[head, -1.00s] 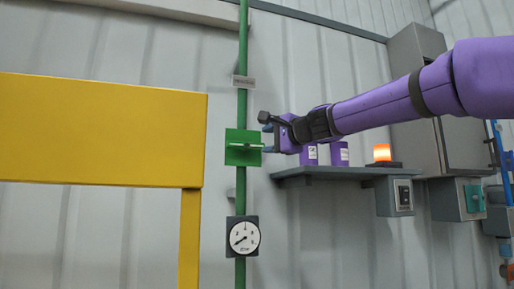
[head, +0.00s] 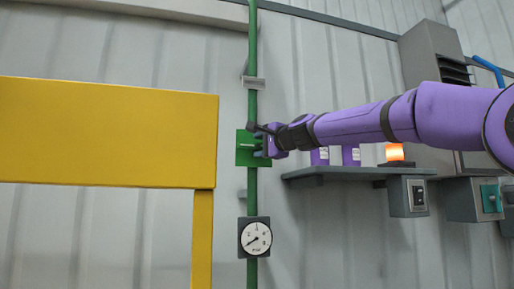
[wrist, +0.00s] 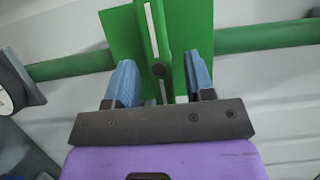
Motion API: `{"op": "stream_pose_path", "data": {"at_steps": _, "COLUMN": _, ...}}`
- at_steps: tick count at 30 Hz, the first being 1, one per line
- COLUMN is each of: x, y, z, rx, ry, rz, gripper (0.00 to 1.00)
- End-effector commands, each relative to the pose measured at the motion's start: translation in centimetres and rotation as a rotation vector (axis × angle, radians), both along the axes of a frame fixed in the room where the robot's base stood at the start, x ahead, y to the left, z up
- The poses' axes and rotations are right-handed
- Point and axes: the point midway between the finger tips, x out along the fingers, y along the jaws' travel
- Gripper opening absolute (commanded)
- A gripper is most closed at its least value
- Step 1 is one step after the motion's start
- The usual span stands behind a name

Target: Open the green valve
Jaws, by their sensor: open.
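The green valve (head: 245,158) is a square green plate with a lever handle on a vertical green pipe (head: 252,60). In the wrist view the green plate (wrist: 125,32) fills the top middle, and the green lever (wrist: 155,45) with a white stripe stands out from it. My gripper (wrist: 160,80) is open, with one blue finger on each side of the lever. Both fingers look apart from the lever. In the head view my gripper (head: 264,143) is at the valve's right side and hides part of it.
A round gauge (head: 256,237) sits on the pipe below the valve. A yellow panel (head: 110,130) on a post stands to the left. To the right, a grey shelf (head: 350,173) holds purple containers (head: 350,155) and a lit orange lamp (head: 395,153).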

Motion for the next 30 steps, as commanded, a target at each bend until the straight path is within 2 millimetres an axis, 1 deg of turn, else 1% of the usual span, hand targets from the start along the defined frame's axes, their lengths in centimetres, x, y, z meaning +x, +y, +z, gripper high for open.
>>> {"op": "stream_pose_path", "data": {"at_steps": 3, "x": 0.7, "y": 0.7, "z": 0.0, "rx": 0.001, "ry": 0.001, "rz": 0.003, "gripper": 0.49}}
{"op": "stream_pose_path", "data": {"at_steps": 7, "x": 1.1, "y": 1.1, "z": 0.0, "rx": -0.001, "ry": 0.001, "rz": 0.002, "gripper": 0.49}}
{"op": "stream_pose_path", "data": {"at_steps": 20, "x": 1.5, "y": 1.3, "z": 0.0, "rx": -0.001, "ry": 0.000, "rz": 0.000, "gripper": 0.49}}
{"op": "stream_pose_path", "data": {"at_steps": 23, "x": 1.5, "y": 1.3, "z": 0.0, "rx": -0.001, "ry": 0.000, "rz": 0.000, "gripper": 0.28}}
{"op": "stream_pose_path", "data": {"at_steps": 24, "x": 1.5, "y": 1.3, "z": 0.0, "rx": -0.001, "ry": 0.000, "rz": 0.000, "gripper": 0.19}}
{"op": "stream_pose_path", "data": {"at_steps": 26, "x": 1.5, "y": 1.3, "z": -0.1, "rx": -0.001, "ry": 0.000, "rz": 0.000, "gripper": 0.05}}
{"op": "stream_pose_path", "data": {"at_steps": 27, "x": 1.5, "y": 1.3, "z": -0.1, "rx": -0.001, "ry": 0.000, "rz": 0.000, "gripper": 0.00}}
{"op": "stream_pose_path", "data": {"at_steps": 30, "x": 1.5, "y": 1.3, "z": -0.1, "rx": -0.002, "ry": 0.001, "rz": 0.000, "gripper": 0.00}}
